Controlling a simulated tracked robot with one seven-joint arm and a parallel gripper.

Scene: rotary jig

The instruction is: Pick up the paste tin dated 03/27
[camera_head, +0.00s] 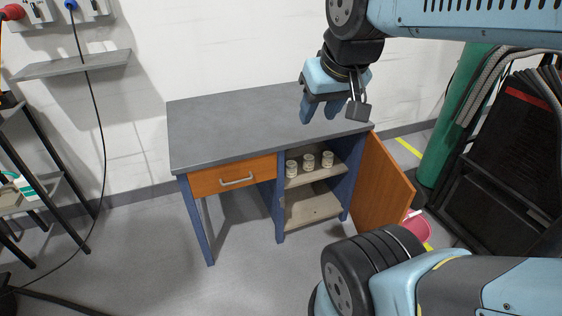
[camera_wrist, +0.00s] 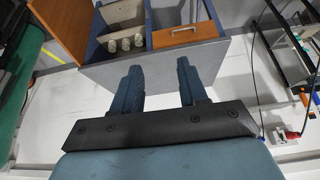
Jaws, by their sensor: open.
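Three small pale tins stand in a row on the upper shelf inside the open cabinet of the desk: a left tin (camera_head: 291,168), a middle tin (camera_head: 309,161) and a right tin (camera_head: 327,159). Their dates are too small to read, so I cannot tell which is 03/27. The tins also show small in the wrist view (camera_wrist: 125,43). My gripper (camera_head: 322,112) is open and empty, pointing down above the desk's right part, higher than the tins and apart from them. Its two blue fingers show spread in the wrist view (camera_wrist: 160,75).
The grey desktop (camera_head: 225,122) is bare. The orange cabinet door (camera_head: 383,185) stands open to the right. The drawer (camera_head: 233,177) is closed. A pink bucket (camera_head: 416,228) and a green cylinder (camera_head: 452,130) stand at the right. The floor in front is clear.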

